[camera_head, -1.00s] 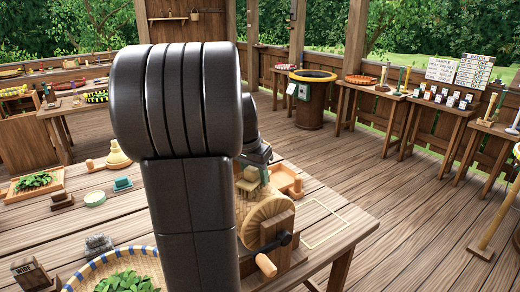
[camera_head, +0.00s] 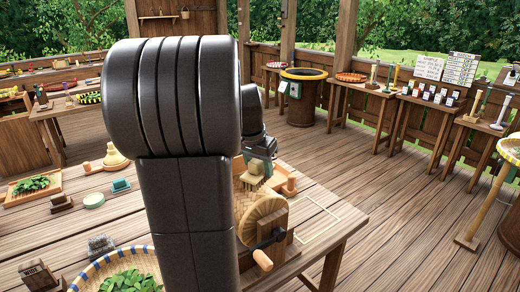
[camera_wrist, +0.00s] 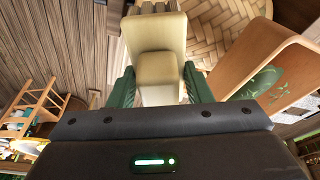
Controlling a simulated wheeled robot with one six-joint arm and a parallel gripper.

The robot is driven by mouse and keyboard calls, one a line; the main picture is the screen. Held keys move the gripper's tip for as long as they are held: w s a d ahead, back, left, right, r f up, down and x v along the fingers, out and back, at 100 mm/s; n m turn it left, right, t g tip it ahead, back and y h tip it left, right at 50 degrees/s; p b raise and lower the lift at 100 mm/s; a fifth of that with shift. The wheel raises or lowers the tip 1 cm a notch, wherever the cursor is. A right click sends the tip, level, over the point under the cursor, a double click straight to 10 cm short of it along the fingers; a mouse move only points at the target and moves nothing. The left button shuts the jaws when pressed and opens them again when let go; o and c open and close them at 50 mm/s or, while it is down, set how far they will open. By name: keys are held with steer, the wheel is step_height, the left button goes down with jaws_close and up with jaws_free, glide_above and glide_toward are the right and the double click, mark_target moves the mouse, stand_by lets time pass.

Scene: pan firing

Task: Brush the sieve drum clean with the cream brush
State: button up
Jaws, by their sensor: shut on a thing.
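The cream brush (camera_wrist: 157,60) is held between the green fingers of my gripper (camera_wrist: 157,92) in the wrist view. In the head view my gripper (camera_head: 260,155) is just above and behind the sieve drum (camera_head: 264,222), partly hidden by my arm. The drum has a woven round end, and its woven side (camera_wrist: 215,25) shows beyond the brush in the wrist view. A dark crank with a wooden knob (camera_head: 262,260) is at the drum's front. I cannot tell whether the bristles touch the weave.
A wooden tray (camera_wrist: 285,65) lies beside the drum. A basket of leaves (camera_head: 95,270) stands at the table's front left. A pale outlined rectangle (camera_head: 318,226) marks bare table right of the drum. Several other items stand at the table's left.

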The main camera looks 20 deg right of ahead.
steer(key=shift+r+p, duration=1.1)
steer(key=shift+r, duration=0.6)
steer(key=shift+f, duration=0.1)
